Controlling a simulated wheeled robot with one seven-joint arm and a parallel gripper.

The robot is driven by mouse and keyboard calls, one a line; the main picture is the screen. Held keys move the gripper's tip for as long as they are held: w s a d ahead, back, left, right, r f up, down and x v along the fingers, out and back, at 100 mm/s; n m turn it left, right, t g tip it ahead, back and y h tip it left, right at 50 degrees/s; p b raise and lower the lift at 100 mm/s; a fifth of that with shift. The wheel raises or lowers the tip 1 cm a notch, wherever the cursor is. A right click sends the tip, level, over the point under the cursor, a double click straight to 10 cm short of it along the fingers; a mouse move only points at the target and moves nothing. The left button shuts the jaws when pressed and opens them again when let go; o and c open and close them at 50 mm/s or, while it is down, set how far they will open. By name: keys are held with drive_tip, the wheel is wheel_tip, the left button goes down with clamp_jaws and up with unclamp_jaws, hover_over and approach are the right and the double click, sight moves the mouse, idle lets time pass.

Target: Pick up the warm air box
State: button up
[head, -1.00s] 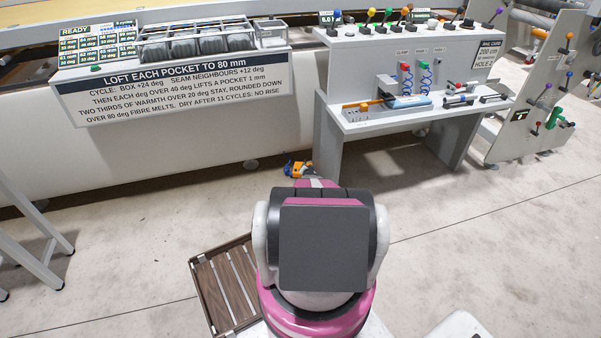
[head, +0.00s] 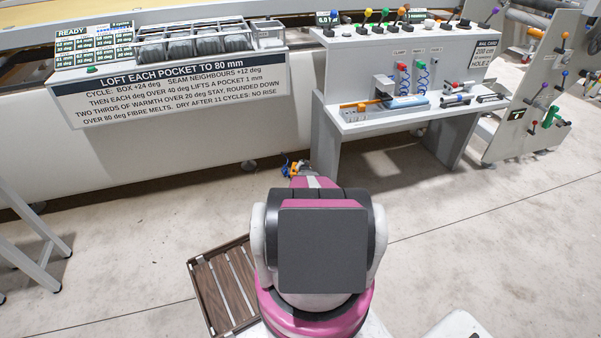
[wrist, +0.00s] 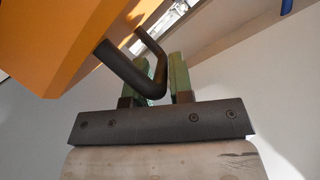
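The warm air box appears to be the large orange body (wrist: 62,40) in the wrist view, at the upper left, with a bent black bar handle (wrist: 128,72). My gripper (wrist: 160,72) has two green fingers, one on each side of the handle's outer bend. The gap between them is narrow and the bar about fills it, so the fingers look shut on the handle. In the head view only a small orange and blue patch (head: 293,168) shows just beyond my arm; my arm hides the rest and the gripper.
A pale gantry body (head: 150,150) with a lettered sign (head: 180,85) stands ahead on the left. A grey control bench (head: 400,118) stands ahead right, with a levered rack (head: 530,95) beyond it. A slatted wooden platform (head: 226,290) lies near my base. Floor at right is clear.

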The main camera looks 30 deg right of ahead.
clamp_jaws()
